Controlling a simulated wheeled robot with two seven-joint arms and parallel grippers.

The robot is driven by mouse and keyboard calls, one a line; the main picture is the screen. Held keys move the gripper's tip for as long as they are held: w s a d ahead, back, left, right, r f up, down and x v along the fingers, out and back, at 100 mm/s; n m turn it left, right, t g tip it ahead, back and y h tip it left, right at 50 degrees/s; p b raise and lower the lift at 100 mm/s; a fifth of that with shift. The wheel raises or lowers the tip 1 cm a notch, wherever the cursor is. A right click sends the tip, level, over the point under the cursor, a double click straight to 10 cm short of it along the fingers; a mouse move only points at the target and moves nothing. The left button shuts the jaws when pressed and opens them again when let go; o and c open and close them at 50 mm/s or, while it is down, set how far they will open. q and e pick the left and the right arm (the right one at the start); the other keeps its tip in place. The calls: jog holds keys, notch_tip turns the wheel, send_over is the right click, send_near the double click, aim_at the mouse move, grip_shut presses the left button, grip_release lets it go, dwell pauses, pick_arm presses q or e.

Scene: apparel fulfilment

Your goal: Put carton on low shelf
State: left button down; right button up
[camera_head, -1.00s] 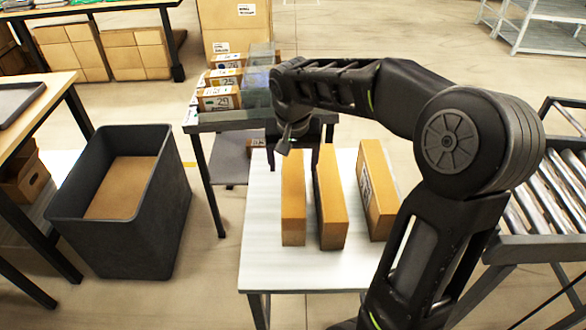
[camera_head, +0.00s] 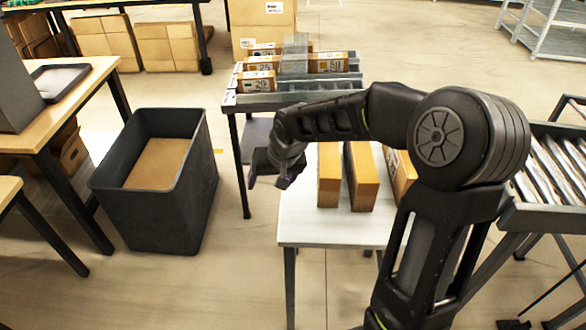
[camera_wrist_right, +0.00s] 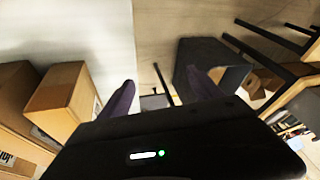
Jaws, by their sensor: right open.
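Brown cartons stand on a white-topped table: a left one (camera_head: 329,178), a middle one (camera_head: 362,185) and a right one (camera_head: 400,172) partly hidden behind my right arm. My right gripper (camera_head: 264,178) is open and empty, left of the cartons and near the table's left edge. In the right wrist view its purple-grey fingers (camera_wrist_right: 162,92) are spread with nothing between them, and cartons (camera_wrist_right: 62,98) show to their left. A dark rack behind has a low shelf (camera_head: 257,138), mostly hidden by its upper deck and my arm. My left gripper is out of view.
The white table (camera_head: 315,231) has bare top in front of the cartons. Several labelled boxes (camera_head: 262,82) sit on the rack's upper deck. A dark grey bin (camera_head: 155,205) stands left on the floor. A roller conveyor (camera_head: 555,165) is at right. Floor between bin and table is clear.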

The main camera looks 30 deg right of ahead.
jog(key=s+a+f+n+y, duration=0.2)
jog(key=s+a+f, duration=0.2)
jog(key=a+f, duration=1.05)
jog(key=s+a+f+g, duration=0.1)
jog(key=s+a+f, duration=0.2)
jog(key=s, duration=0.3)
jog(key=s+a+f+g+y, duration=0.1)
jog(key=s+a+f, duration=0.2)
jog(key=s+f, duration=0.3)
jog(key=s+a+f+g, duration=0.2)
jog(key=s+f, duration=0.3)
jog(key=s, duration=0.3)
jog(key=shift+s+a+f+n+y, duration=0.2)
jog(key=shift+a+f+n+y, duration=0.1)
jog(key=shift+a, duration=0.4)
jog(key=shift+c, duration=0.3)
